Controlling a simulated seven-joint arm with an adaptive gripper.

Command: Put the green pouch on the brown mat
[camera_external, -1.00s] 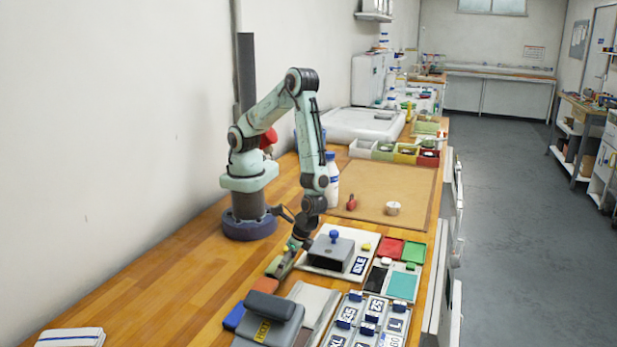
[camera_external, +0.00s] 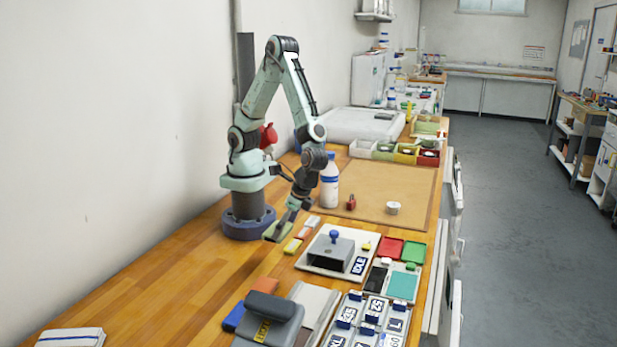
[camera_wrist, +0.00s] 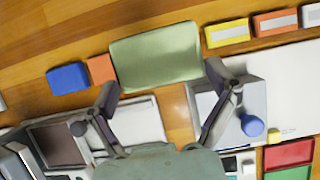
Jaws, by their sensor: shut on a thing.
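The green pouch (camera_external: 277,232) is in my gripper (camera_external: 289,218), to the left of the grey box on its white board in the external view. In the wrist view the green pouch (camera_wrist: 157,57) spans the space between the two fingers of my gripper (camera_wrist: 161,80), which are shut on its sides. How high the pouch is above the table is hard to tell. The brown mat (camera_external: 405,182) lies flat on the table farther back and to the right of the pouch. My gripper is apart from the mat.
A white bottle (camera_external: 329,182) stands at the mat's left side. A small red item (camera_external: 351,203) and a white roll (camera_external: 393,208) are on the mat. The grey box (camera_external: 331,250) with a blue knob stands in front of it.

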